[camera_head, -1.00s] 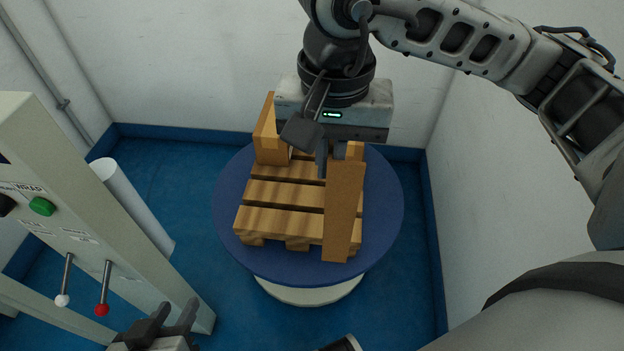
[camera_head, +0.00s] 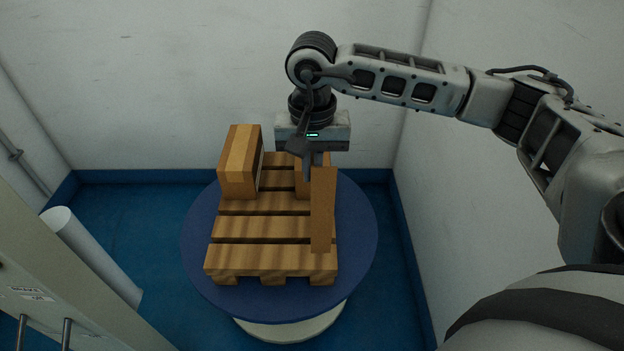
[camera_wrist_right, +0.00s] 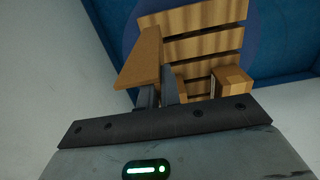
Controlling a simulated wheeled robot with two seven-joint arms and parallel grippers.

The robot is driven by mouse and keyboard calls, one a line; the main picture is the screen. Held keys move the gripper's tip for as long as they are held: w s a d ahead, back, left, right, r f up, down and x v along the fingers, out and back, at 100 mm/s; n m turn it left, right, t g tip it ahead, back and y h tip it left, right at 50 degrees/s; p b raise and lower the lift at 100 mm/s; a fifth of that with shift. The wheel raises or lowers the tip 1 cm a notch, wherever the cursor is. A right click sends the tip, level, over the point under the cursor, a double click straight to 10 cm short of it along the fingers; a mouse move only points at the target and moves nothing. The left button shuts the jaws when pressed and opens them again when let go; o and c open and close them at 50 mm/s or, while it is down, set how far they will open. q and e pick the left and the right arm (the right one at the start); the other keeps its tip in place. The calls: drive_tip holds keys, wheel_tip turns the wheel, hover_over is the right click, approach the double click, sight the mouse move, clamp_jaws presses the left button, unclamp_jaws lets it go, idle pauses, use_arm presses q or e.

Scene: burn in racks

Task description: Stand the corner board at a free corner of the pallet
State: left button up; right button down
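The corner board (camera_head: 322,212) is a tall brown board hanging upright below my right gripper (camera_head: 309,168), over the right side of the pallet. In the right wrist view the board (camera_wrist_right: 138,62) sits at the fingers (camera_wrist_right: 158,92), which look shut on its end. The wooden pallet (camera_head: 262,258) lies on a round blue turntable (camera_head: 205,265). Whether the board's lower end touches the pallet cannot be told. My left gripper is out of the head view now.
A tall carton-like block (camera_head: 240,165) stands at the pallet's back left. Another block (camera_head: 302,182) is at the back right, partly hidden by the gripper. A grey machine panel (camera_head: 55,285) and white roll (camera_head: 90,255) stand at left. White walls close in behind and right.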

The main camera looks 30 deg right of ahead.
sight(322, 209)
wheel_tip(322, 209, down, 3)
drive_tip(key=shift+r, duration=0.1)
drive_tip(key=shift+f+b, duration=0.2)
drive_tip(key=shift+b, duration=0.1)
drive_tip(key=c, duration=1.6)
unclamp_jaws()
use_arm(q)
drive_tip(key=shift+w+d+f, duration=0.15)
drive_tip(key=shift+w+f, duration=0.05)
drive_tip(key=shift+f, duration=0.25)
